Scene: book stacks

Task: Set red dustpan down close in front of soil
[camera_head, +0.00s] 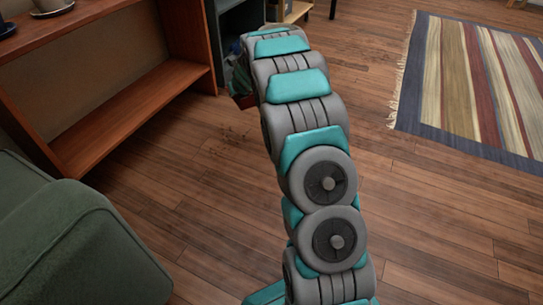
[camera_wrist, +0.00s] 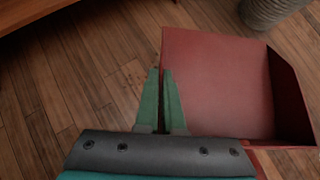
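In the wrist view the red dustpan (camera_wrist: 222,80) fills the upper right, close to the camera. My gripper (camera_wrist: 162,72) has its two green fingers nearly together, one on each side of the dustpan's left edge, and looks shut on it. In the head view only a small dark red part of the dustpan (camera_head: 243,101) shows beside the end of my arm; my fingers are hidden there. The soil (camera_head: 233,133) is a patch of dark specks on the wooden floor, nearer the camera than the dustpan. The soil does not show in the wrist view.
A wooden shelf (camera_head: 130,107) stands at the left, with a green armchair (camera_head: 75,245) in front of it. A striped rug (camera_head: 470,80) lies at the right. A ribbed grey pot (camera_wrist: 268,12) is beyond the dustpan. The floor between soil and rug is clear.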

